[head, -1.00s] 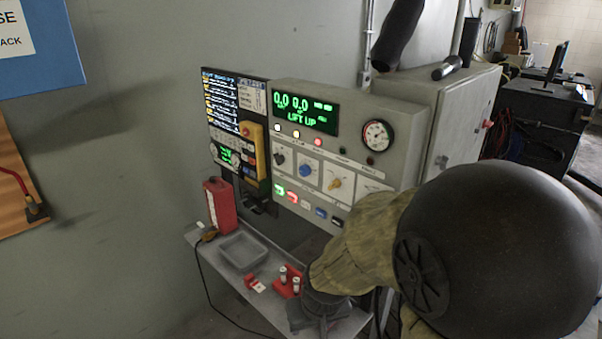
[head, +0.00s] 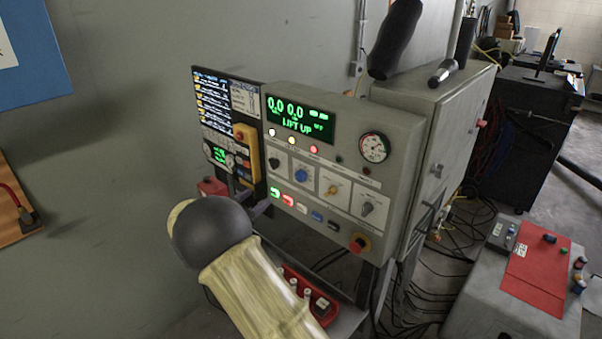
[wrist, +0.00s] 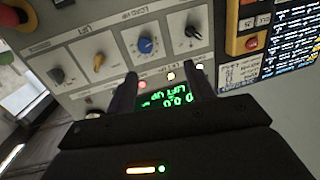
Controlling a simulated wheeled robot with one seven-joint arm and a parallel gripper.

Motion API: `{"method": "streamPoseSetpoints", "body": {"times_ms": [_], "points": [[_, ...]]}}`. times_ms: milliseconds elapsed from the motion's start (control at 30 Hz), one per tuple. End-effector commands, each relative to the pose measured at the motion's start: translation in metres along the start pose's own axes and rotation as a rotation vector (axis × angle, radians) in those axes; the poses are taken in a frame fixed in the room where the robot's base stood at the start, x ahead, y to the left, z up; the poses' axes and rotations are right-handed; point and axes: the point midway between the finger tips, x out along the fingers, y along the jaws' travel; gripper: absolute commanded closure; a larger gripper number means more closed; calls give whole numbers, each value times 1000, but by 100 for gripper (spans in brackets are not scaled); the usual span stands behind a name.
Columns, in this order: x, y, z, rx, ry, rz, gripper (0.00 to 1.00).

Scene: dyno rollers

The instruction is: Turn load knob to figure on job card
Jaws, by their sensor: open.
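The blue load knob (head: 301,176) is on the grey control panel, second from left in the row of knobs. The picture there is tilted, nearly upside down. My gripper (wrist: 163,85) is open and empty, its fingers apart in front of the green display (wrist: 168,98); no contact with the knob shows.
A black knob (head: 276,163), yellow knob (head: 332,190) and grey knob (head: 368,208) flank the blue one. Coloured buttons (head: 288,200) and a red emergency stop (head: 359,244) are below. A red tray (head: 321,303) with small parts is beneath the panel.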

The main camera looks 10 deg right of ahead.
Motion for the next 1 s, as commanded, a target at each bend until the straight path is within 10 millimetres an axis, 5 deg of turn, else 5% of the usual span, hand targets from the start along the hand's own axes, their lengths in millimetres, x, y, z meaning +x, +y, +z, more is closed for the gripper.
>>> {"method": "streamPoseSetpoints", "body": {"times_ms": [200, 567, 1000], "points": [[-28, 3, 6, -22, 60, 145, 47], [-26, 4, 6, -21, 60, 149, 47], [33, 13, -1, -21, 60, 150, 47]]}}
